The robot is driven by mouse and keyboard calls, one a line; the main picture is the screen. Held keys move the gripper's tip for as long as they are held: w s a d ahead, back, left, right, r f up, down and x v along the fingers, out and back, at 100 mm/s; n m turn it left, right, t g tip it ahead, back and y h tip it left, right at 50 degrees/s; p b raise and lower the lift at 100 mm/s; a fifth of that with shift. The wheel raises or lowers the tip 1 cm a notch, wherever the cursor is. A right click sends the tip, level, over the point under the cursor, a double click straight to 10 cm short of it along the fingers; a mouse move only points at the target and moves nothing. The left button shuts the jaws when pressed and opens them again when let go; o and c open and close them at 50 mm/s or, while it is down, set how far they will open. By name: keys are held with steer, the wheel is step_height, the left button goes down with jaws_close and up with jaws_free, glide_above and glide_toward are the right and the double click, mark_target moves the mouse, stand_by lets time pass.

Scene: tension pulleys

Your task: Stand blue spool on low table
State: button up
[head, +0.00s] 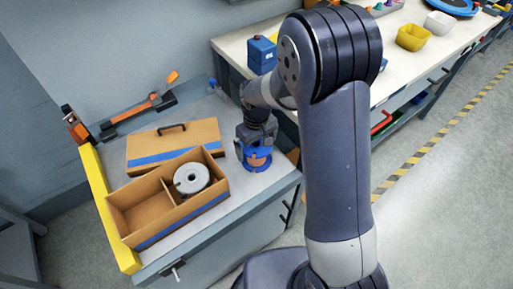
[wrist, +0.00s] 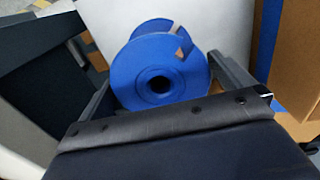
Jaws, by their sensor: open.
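The blue spool (head: 257,166) stands upright on the grey low table (head: 225,210), near its right side. A copper-orange band shows between its flanges in the head view. My gripper (head: 256,141) is directly above it, pointing down, and partly hides it. In the wrist view the spool (wrist: 160,82) shows its round blue flange with a dark centre hole, and lies between the two fingers of my gripper (wrist: 165,90). The fingers are apart, one at each side. Whether either finger touches the spool cannot be told.
An open cardboard box (head: 125,212) on the low table holds a grey spool (head: 191,178). A cardboard lid (head: 160,145) with a black handle lies behind it. A yellow rail (head: 105,205) edges the table's left side. A workbench (head: 405,18) with a blue container (head: 262,55) stands behind.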

step_height(320, 180, up, 10)
stand_by(0.3)
steer(key=shift+f, duration=4.25)
